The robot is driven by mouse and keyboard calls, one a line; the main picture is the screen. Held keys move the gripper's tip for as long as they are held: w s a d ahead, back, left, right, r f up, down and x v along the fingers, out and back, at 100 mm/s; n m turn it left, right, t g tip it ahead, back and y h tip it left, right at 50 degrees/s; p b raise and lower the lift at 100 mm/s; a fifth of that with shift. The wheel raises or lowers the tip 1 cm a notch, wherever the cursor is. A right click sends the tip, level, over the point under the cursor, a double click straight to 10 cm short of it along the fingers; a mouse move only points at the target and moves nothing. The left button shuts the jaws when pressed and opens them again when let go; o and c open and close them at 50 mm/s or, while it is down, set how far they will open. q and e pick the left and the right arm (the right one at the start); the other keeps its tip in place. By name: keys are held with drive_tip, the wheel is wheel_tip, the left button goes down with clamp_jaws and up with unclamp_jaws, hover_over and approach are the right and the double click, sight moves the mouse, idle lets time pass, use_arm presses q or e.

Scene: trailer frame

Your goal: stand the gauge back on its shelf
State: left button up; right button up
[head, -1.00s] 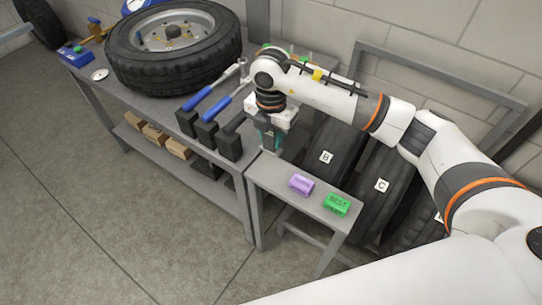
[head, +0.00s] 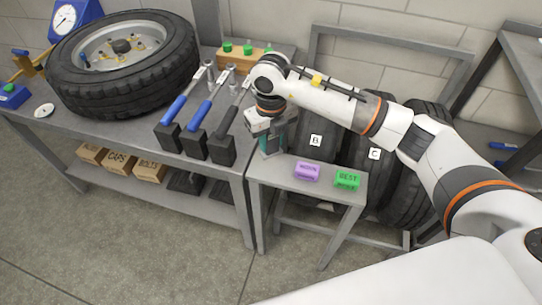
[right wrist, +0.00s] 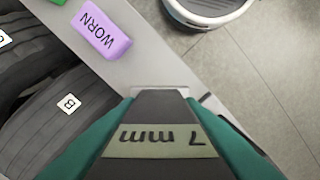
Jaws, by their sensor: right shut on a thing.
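My right gripper (head: 270,147) is shut on the gauge, a dark tapered piece with a greenish display reading "7 mm" (right wrist: 160,143). Its teal fingers stand on both sides of the gauge in the right wrist view (right wrist: 160,125). In the head view the gripper points down at the left end of a small grey shelf table (head: 285,172), beside the big bench, and mostly hides the gauge. I cannot tell whether the gauge touches the shelf. My left gripper is out of view.
On the small shelf are a purple "WORN" block (head: 307,172) and a green "BEST" block (head: 347,180). Tyres marked B (head: 316,150) and C (head: 375,165) stand behind.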

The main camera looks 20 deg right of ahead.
sight(271, 154)
drive_tip(key=shift+f, duration=0.9)
wheel_tip(271, 154, down, 4)
drive_tip(key=shift+r, duration=0.15)
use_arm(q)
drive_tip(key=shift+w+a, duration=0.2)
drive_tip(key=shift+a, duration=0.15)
use_arm(e)
drive_tip(key=shift+f, duration=0.2)
drive_tip(key=o, duration=1.2)
drive_tip(key=shift+c, duration=0.2)
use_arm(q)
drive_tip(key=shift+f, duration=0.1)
